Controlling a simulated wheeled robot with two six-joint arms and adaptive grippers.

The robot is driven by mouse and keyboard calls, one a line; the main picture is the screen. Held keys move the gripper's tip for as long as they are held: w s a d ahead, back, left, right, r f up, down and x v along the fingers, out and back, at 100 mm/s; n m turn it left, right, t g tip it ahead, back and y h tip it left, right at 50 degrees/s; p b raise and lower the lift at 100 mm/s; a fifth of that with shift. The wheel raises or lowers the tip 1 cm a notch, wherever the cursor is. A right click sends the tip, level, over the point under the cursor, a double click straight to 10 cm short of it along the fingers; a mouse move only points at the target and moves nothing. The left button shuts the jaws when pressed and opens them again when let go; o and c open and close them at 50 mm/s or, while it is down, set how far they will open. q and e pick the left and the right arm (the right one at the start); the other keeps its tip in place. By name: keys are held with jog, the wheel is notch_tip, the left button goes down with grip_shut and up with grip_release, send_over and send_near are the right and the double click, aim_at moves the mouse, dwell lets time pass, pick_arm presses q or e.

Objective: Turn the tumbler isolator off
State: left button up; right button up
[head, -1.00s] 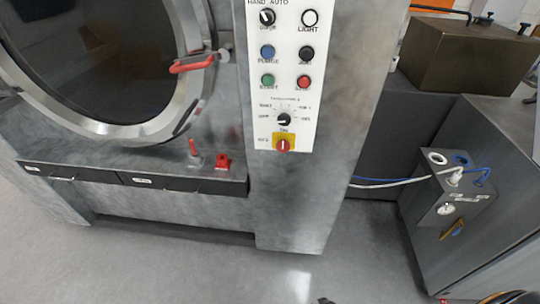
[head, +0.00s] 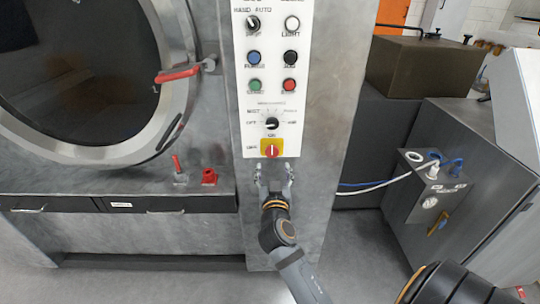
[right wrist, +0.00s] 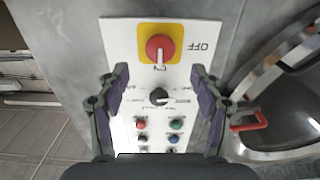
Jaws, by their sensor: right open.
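The tumbler isolator (head: 271,148) is a red rotary knob on a yellow square at the bottom of the white control panel. Its white mark stands upright. It also shows in the right wrist view (right wrist: 160,47), upside down, with the word OFF beside it on the right. My right gripper (head: 273,172) is open and empty just below the isolator in the head view. In the right wrist view its two fingers (right wrist: 160,75) are spread in front of the panel, with the isolator beyond the fingertips, apart from them. My left gripper is in neither view.
Above the isolator, the control panel (head: 270,95) carries a black selector knob (head: 271,123) and several push buttons. A round door with a red handle (head: 178,73) is at left. Red fittings (head: 209,176) sit on the ledge. A grey cabinet with hoses (head: 430,190) stands at right.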

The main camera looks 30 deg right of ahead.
aim_at(272, 154)
jog(key=p+x, duration=0.2)
jog(key=x, duration=0.5)
jog(key=shift+r, duration=0.1)
jog(key=shift+w+d, duration=0.2)
jog(key=shift+w, duration=0.2)
jog(key=shift+c, duration=0.3)
jog(key=c, duration=1.1)
jog(key=shift+o, duration=0.2)
